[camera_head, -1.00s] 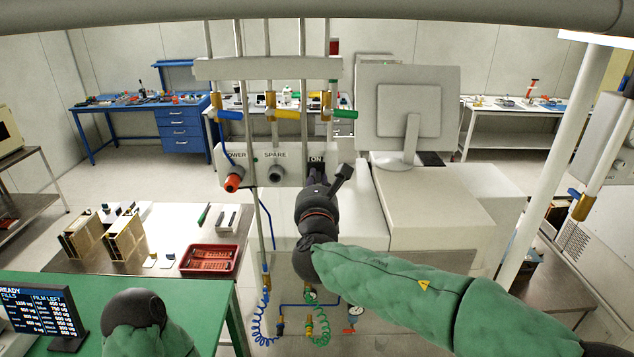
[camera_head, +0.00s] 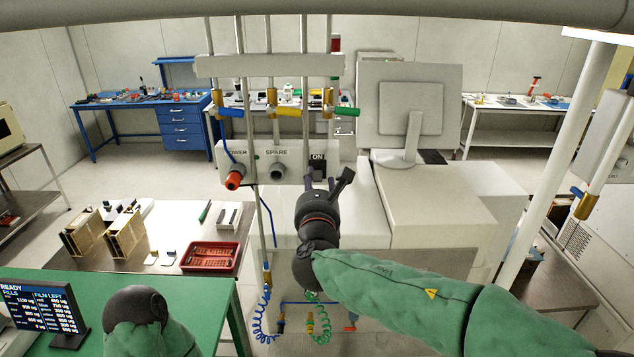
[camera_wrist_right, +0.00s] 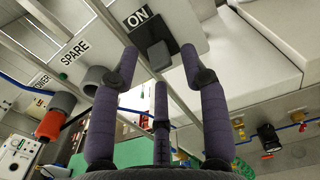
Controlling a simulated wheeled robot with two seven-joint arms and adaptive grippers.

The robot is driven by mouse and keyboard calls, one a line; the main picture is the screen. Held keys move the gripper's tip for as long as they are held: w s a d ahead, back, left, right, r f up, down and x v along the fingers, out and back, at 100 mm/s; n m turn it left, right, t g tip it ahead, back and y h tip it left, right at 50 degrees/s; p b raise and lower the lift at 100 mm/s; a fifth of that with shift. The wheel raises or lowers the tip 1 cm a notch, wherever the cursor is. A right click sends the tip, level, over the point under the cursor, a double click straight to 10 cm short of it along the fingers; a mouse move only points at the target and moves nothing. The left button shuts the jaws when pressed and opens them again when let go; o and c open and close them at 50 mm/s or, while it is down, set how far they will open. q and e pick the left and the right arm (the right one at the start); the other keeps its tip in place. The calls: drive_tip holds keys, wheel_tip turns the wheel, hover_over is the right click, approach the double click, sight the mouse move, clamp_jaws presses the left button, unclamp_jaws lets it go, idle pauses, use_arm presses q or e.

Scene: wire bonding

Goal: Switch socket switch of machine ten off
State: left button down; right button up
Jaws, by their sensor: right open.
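The socket panel (camera_head: 233,156) carries labels POWER, SPARE and ON. The black socket switch (camera_head: 318,167) sits under the ON label at the panel's right end. In the right wrist view the switch (camera_wrist_right: 159,55) shows as a dark block beneath the ON label, between my fingertips. My right gripper (camera_head: 329,179) is open and empty, just in front of and below the switch. The same gripper (camera_wrist_right: 160,58) shows its fingers spread in the wrist view; contact cannot be told.
An orange-red plug (camera_head: 235,178) sits at POWER and a grey socket (camera_head: 277,174) at SPARE. Vertical pipes with blue, yellow and green valve handles (camera_head: 287,111) stand above the panel. A monitor (camera_head: 408,108) is to the right, a red tray (camera_head: 210,257) lower left.

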drive_tip(key=s, duration=1)
drive_tip(key=shift+s, duration=0.15)
drive_tip(key=shift+a+f, duration=0.1)
drive_tip(key=shift+f, duration=0.05)
